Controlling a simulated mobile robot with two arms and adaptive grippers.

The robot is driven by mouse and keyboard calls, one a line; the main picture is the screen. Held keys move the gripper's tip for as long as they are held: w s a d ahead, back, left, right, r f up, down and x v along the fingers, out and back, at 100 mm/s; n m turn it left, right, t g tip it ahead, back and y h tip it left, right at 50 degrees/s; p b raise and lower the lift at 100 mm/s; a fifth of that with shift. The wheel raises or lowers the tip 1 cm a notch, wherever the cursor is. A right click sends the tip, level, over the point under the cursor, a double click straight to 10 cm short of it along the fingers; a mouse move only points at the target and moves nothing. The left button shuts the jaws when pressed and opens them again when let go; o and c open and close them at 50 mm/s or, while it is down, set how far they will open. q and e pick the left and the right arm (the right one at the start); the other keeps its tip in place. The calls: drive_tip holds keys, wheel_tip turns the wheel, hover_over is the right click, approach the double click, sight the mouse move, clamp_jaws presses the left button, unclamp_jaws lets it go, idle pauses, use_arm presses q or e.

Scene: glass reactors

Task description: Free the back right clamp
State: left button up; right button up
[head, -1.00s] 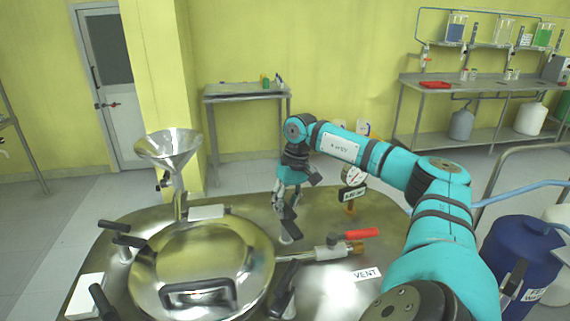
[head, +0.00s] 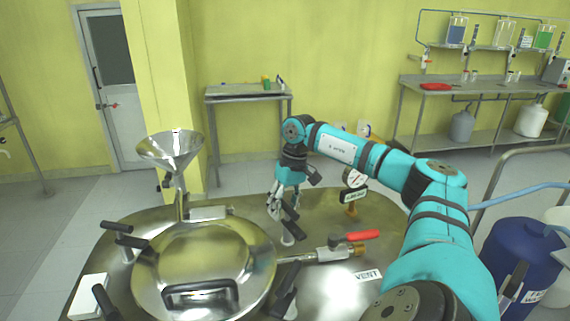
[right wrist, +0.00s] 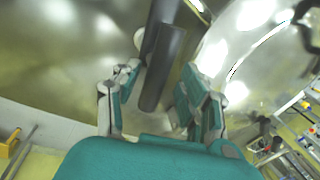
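The back right clamp (head: 289,231) has a black handle on a pale post. It stands at the back right of the round steel lid (head: 205,262) of the reactor. My right gripper (head: 285,205) is above this clamp, pointing down. In the right wrist view the black handle (right wrist: 164,68) lies between the two spread fingers (right wrist: 150,95), with space beside it. That gripper is open. Whether a fingertip touches the handle is unclear. My left gripper is not in view.
A valve with a red lever (head: 354,237) and a gauge (head: 354,179) are right of the clamp. A steel funnel (head: 172,150) rises behind the lid. Other black clamp handles (head: 284,290) surround the lid. A blue drum (head: 522,258) stands at right.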

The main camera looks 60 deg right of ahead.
drive_tip(key=shift+s+d+f, duration=0.1)
drive_tip(key=shift+d, duration=0.05)
drive_tip(key=shift+d, duration=0.1)
drive_tip(key=w+v, duration=0.1)
drive_tip(key=v, duration=1.1)
drive_tip(key=shift+s, duration=0.45)
drive_tip(key=shift+a, duration=0.25)
